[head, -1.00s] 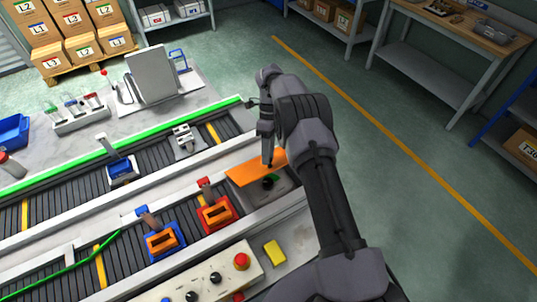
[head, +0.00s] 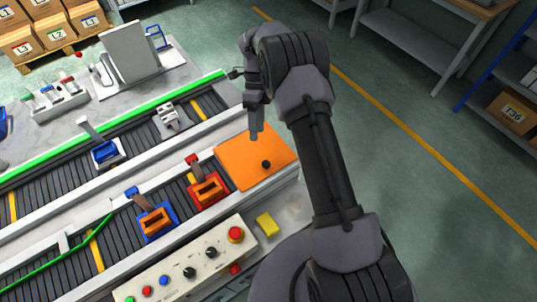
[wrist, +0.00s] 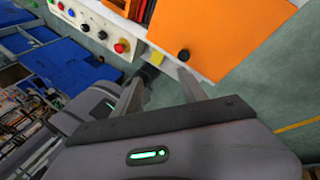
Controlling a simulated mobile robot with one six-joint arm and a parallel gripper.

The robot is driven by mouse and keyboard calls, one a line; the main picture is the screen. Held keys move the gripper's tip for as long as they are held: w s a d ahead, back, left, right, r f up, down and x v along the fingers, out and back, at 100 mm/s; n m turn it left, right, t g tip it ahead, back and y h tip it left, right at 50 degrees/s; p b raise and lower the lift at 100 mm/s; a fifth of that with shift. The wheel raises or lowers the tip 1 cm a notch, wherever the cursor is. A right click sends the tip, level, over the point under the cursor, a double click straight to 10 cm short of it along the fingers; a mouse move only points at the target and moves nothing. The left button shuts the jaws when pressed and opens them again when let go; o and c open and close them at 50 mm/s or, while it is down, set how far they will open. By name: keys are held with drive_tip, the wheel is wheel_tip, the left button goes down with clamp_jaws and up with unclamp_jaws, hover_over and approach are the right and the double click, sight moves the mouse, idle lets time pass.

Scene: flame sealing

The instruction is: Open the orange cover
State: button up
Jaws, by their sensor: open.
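The orange cover (head: 237,158) lies over the box at the right end of the conveyors and spans its whole top. A round black knob (head: 265,164) stands on it near its front edge. In the wrist view the cover (wrist: 232,25) fills the upper middle, with the knob (wrist: 184,55) near its lower corner. My gripper (head: 254,136) points down above the far part of the cover and is apart from the knob. In the wrist view its two fingers (wrist: 160,77) are spread with nothing between them. The inside of the box is hidden.
A control panel (head: 175,288) with several buttons and a yellow block (head: 266,224) lie in front. A red fixture (head: 209,191) and a blue fixture (head: 156,226) stand left of the cover. Open floor (head: 420,190) lies to the right.

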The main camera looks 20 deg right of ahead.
drive_tip(key=s+r, duration=0.1)
drive_tip(key=s, duration=1.1)
drive_tip(key=shift+s+d+b, duration=0.15)
drive_tip(key=shift+s+b, duration=0.2)
drive_tip(key=shift+b, duration=0.1)
